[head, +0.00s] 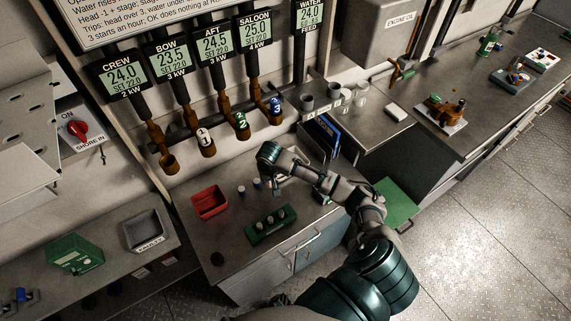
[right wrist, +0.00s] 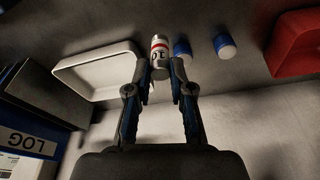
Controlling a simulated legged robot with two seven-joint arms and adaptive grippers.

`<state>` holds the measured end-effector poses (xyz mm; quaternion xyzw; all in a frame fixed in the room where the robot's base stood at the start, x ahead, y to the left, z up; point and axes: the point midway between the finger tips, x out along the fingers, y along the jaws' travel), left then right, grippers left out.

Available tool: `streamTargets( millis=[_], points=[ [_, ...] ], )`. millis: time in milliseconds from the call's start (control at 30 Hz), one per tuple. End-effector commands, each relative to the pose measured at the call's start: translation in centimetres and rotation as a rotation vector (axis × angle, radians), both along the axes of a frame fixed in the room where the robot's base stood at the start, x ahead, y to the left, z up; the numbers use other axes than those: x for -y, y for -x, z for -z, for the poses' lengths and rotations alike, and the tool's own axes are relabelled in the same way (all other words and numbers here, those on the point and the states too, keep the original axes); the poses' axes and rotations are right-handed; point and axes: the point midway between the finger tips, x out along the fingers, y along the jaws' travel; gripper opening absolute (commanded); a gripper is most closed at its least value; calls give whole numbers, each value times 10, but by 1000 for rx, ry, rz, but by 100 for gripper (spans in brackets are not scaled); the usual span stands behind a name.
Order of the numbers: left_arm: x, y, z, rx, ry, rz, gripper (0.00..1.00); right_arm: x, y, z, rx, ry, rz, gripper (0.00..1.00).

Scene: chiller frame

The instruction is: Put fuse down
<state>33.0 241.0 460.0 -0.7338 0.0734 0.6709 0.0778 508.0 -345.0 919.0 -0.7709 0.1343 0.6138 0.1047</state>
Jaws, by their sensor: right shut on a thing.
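My right gripper (head: 281,182) is low over the grey bench top in the head view. In the right wrist view the same gripper (right wrist: 160,70) is shut on a fuse (right wrist: 159,52), a small cylinder with a silver cap, a white label with dark digits and a red band. I cannot tell whether the fuse touches the bench. Two blue-and-white fuses stand near it, one close beside it (right wrist: 182,48) and one farther right (right wrist: 224,44). In the head view the held fuse is not clearly seen. My left gripper is not in view.
A red bin (head: 222,207) stands left of the gripper. A green block (head: 255,239) holding several pale cylinders is in front. A white tray (right wrist: 70,90) lies close left in the wrist view, with a blue LOG binder (right wrist: 25,142) beyond.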

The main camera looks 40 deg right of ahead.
Motion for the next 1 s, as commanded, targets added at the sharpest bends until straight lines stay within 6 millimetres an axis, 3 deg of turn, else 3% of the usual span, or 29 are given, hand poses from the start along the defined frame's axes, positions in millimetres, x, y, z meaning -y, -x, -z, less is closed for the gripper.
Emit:
streamTargets(
  millis=[33, 200, 400, 567, 800, 967, 1000],
  points=[
    [0, 1, -1, -2, 0, 0, 50, 17, -4, 0, -1, 3, 7, 0],
    [-2, 2, -3, -3, -3, 0, 50, 65, -19, 6, 2, -2, 5, 0],
    [-3, 2, -4, -4, -4, 0, 50, 100, -30, 10, 3, -2, 0, 0],
    [-3, 2, -4, -3, -4, 1, 50, 107, -32, 14, 4, -3, -3, 0],
    [-1, 1, -6, -3, -1, 0, 50, 103, -31, 44, 2, -1, -3, 0],
    [0, 1, -6, -2, -1, 1, 50, 104, -31, 47, 1, -1, -3, 0],
    [0, 1, -6, -2, -1, 1, 50, 104, -31, 47, 0, -1, -3, 26]
  ],
)
